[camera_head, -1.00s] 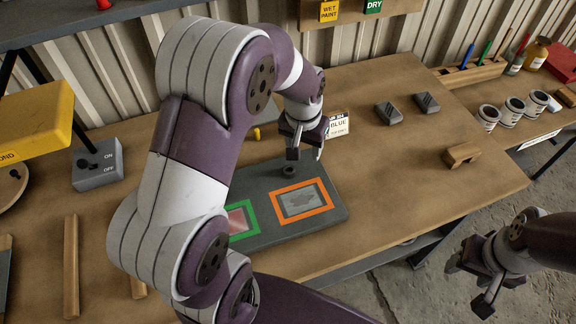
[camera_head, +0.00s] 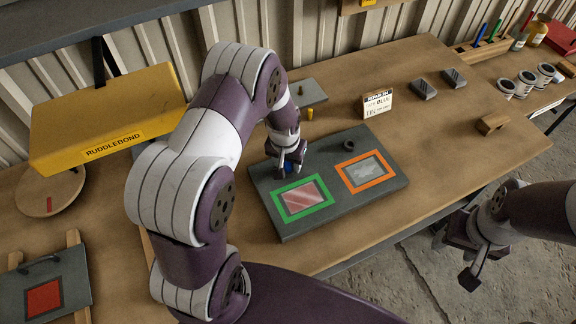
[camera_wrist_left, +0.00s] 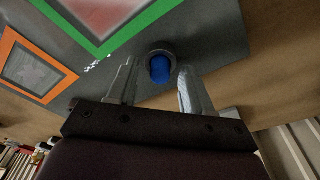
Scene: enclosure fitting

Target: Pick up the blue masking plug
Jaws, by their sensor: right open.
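The blue masking plug (camera_head: 289,168) is at the far left part of the dark grey panel (camera_head: 262,185), partly hidden by my left gripper (camera_head: 287,172). In the left wrist view the blue plug (camera_wrist_left: 160,68) sits inside a dark round ring. My left gripper (camera_wrist_left: 158,80) is open, its fingers apart on either side of the plug, with gaps visible. I cannot tell how high the fingertips are above the panel. My right gripper (camera_head: 457,262) is open and empty, off the table's front edge at the right.
The panel has a green frame (camera_head: 277,203), an orange frame (camera_head: 345,180) and an empty-looking dark ring (camera_head: 349,145). A yellow RUDDLEBOND box (camera_head: 70,125) is at the left.

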